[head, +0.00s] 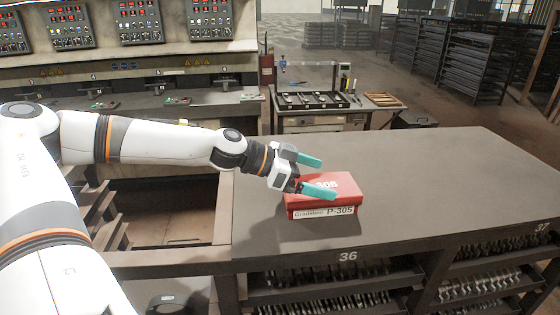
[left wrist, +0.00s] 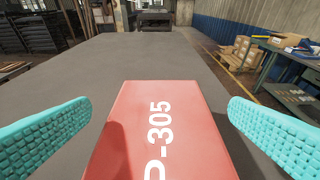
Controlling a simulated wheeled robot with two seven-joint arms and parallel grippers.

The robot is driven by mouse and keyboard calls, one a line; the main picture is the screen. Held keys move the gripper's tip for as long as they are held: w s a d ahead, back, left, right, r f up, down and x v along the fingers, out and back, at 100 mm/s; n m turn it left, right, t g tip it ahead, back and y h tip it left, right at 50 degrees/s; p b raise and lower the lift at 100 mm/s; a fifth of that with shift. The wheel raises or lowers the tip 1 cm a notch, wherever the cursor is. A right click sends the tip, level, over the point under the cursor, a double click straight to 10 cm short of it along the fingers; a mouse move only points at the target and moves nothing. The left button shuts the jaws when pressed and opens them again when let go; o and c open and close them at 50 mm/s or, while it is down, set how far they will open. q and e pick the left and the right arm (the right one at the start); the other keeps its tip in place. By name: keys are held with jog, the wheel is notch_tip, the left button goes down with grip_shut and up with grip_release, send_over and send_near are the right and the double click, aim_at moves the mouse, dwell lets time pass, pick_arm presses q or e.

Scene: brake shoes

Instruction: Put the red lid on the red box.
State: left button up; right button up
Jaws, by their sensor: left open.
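The red box (head: 322,212) stands on the grey table, with a white label reading P-305 on its front. The red lid (head: 346,181) is on top of the box, with white lettering on its upper face. The lid also shows in the left wrist view (left wrist: 190,120), centred between the fingers. My left gripper (head: 328,178) is open, with its two teal fingers over the lid area. The fingers stand apart from the lid's sides in the left wrist view. One finger hides part of the lid in the head view. My right gripper is not in view.
The grey tabletop (head: 440,185) is clear to the right of the box. Shelves with metal parts (head: 400,280) sit under its front edge. A tool bench (head: 310,105) stands behind, and a control console (head: 140,75) is at the back left.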

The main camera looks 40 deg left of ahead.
pick_arm(q)
jog(key=shift+p+v, duration=0.35)
jog(key=shift+v, duration=1.2)
jog(key=b+v, duration=0.1)
jog(key=v, duration=0.5)
jog(key=shift+b, duration=0.4)
